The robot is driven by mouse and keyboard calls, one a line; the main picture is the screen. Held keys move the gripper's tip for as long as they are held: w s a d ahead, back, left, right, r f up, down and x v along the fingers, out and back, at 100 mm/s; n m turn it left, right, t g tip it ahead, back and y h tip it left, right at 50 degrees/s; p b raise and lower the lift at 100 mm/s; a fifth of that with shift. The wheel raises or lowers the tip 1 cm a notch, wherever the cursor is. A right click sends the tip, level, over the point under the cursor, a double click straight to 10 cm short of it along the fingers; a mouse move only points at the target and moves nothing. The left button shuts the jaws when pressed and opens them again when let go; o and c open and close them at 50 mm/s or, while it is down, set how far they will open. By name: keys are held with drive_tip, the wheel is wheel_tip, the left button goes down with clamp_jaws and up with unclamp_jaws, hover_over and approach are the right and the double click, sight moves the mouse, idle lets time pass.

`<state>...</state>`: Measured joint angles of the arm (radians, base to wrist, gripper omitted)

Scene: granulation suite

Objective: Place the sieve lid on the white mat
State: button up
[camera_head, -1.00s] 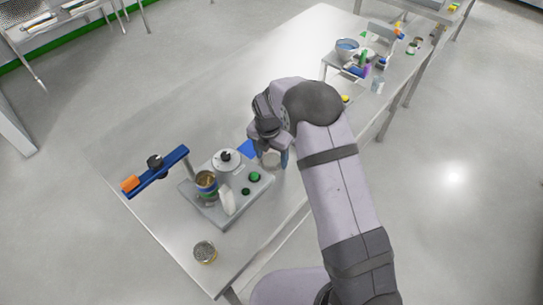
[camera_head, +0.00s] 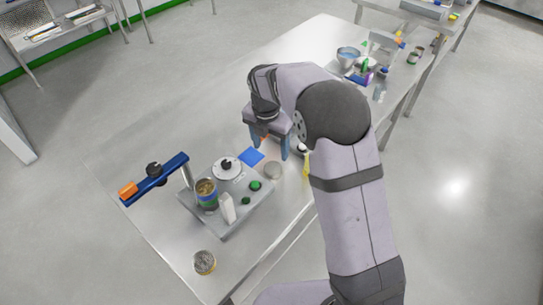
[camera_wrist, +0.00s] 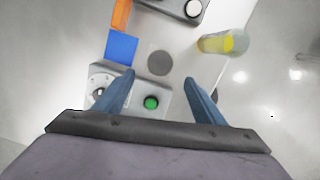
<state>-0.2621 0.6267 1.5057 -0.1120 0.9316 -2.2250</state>
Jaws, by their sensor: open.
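A flat grey round disc, which looks like the sieve lid (camera_head: 273,170), lies flat on a pale surface right of the blue square. It also shows in the wrist view (camera_wrist: 160,63), ahead of my fingertips. I cannot clearly tell the white mat's edges from the pale tabletop around the disc. My gripper (camera_head: 267,145) is open and empty above the table, behind the disc in the head view. In the wrist view its two blue fingers (camera_wrist: 160,76) are spread apart, with the disc visible beyond the gap.
A blue square (camera_head: 251,156) lies behind. A yellowish bottle (camera_wrist: 222,43) stands near the table edge.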

drive_tip(key=shift+s+a+r, duration=0.1)
drive_tip(key=shift+r, duration=0.9)
drive_tip(key=s+d+m, duration=0.3)
drive_tip(key=s+m, duration=0.5)
drive_tip(key=m, duration=0.1)
drive_tip(key=s+d+f+m, duration=0.1)
drive_tip(key=s+d+m, duration=0.3)
drive_tip(key=s+m, duration=0.5)
drive_tip(key=s+d+f+m+g, duration=0.1)
drive_tip(key=s+d+m, duration=0.3)
drive_tip(key=s+m, duration=0.5)
drive_tip(key=shift+s+m+y, duration=0.2)
drive_tip(key=shift+m+y, duration=0.2)
drive_tip(key=shift+m, duration=0.7)
